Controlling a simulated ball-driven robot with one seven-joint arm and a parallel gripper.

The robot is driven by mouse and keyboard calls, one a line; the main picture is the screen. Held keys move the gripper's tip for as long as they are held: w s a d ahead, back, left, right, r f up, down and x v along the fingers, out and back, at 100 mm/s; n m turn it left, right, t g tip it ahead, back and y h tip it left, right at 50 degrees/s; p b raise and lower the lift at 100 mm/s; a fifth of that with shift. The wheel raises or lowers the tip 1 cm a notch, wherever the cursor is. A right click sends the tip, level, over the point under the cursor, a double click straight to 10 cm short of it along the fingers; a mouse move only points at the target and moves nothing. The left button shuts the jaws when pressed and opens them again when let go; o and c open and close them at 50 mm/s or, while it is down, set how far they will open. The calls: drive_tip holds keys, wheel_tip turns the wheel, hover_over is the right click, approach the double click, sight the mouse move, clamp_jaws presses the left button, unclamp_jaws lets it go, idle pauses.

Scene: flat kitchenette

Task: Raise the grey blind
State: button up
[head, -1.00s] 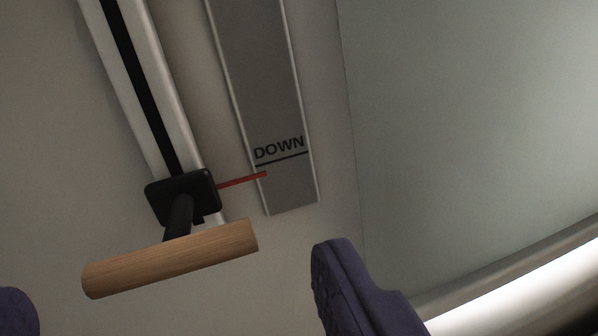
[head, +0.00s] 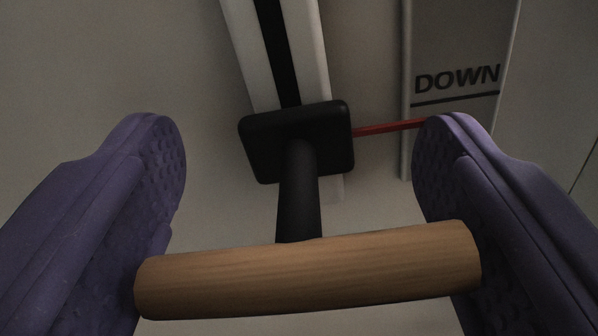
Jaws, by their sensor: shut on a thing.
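A wooden bar handle (head: 310,270) lies nearly level across the lower middle of the head view. A black stem (head: 298,200) joins it to a black slider block (head: 296,140) on a pale rail (head: 309,60) with a dark slot. A red pointer (head: 388,128) runs from the block to a grey plate (head: 455,45) marked DOWN, near the line under the word. My gripper (head: 302,185) has its purple fingers at the two ends of the bar, shut on it lengthwise. The grey blind is not clearly seen; only a panel edge shows at the far right.
A plain, dim wall (head: 150,60) lies behind the rail. The right finger overlaps the pointer's tip and comes near the plate's lower part in the picture. Nothing else stands around the handle.

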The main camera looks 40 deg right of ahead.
wheel_tip(320, 180, up, 30)
drive_tip(key=p, duration=2)
drive_tip(key=shift+r, duration=0.35)
drive_tip(key=o, duration=1.3)
drive_tip(key=v, duration=0.7)
drive_tip(key=shift+s+a, duration=0.3)
